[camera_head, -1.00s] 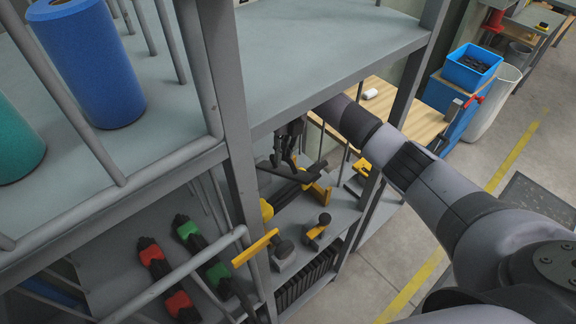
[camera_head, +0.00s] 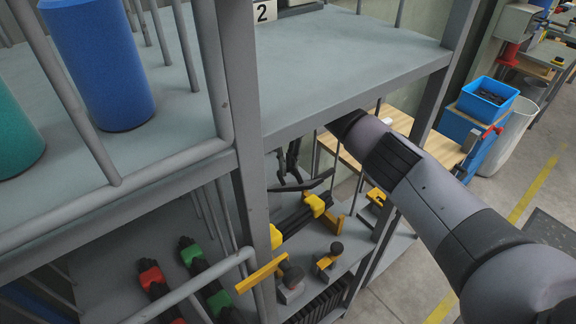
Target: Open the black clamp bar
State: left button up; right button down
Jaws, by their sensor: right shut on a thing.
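The right arm reaches in from the right under the grey upper shelf. My right gripper (camera_head: 290,178) is dark and partly hidden by the shelf edge. It is shut on a slim black bar (camera_head: 318,182), which I take for the black clamp bar. This bar sits slightly tilted above a black rail (camera_head: 296,221) with yellow clamps (camera_head: 315,204) on the lower shelf. The exact contact between fingers and bar is too small and dark to make out. My left gripper is not in view.
A grey upright post (camera_head: 254,190) stands left of the clamp. Small yellow-and-black clamps (camera_head: 328,260) stand in front. Red (camera_head: 152,278) and green (camera_head: 191,255) clamps lie lower left. Blue (camera_head: 98,65) and green rolls stand on the upper shelf. A blue bin (camera_head: 487,97) is at right.

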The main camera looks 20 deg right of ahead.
jog(key=shift+w+r, duration=0.1)
jog(key=shift+w, duration=0.05)
jog(key=c, duration=1.7)
grip_release()
jog(key=shift+o, duration=0.2)
